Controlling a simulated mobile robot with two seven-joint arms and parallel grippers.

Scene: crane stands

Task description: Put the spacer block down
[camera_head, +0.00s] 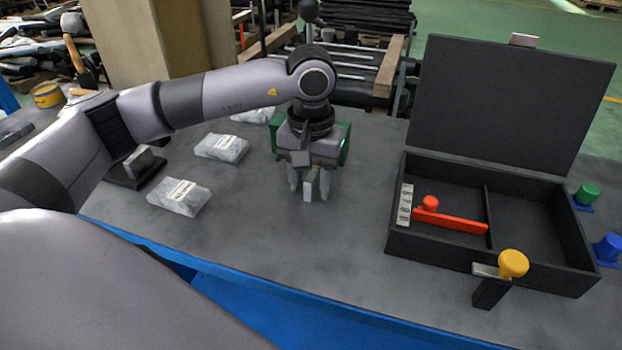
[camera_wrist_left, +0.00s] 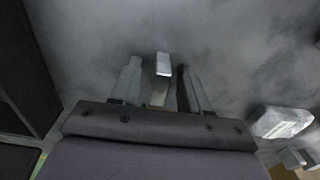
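The spacer block (camera_head: 308,190) is a small pale grey upright block at the middle of the table in the head view. It also shows in the left wrist view (camera_wrist_left: 163,65). My left gripper (camera_head: 309,186) points down around it, one finger on each side. In the wrist view, gaps show between the block and both fingers (camera_wrist_left: 160,85), so the gripper looks open. The block appears to stand on the grey table (camera_head: 330,260), though its contact with the top is hard to see. My right gripper is not in view.
A black open case (camera_head: 395,240) with a red bar (camera_head: 450,222) stands right. A yellow-knobbed post (camera_head: 513,263) is at its front. Wrapped packets (camera_head: 179,197) and (camera_head: 221,148) lie left. A green object (camera_head: 346,150) is behind my gripper. The front middle is clear.

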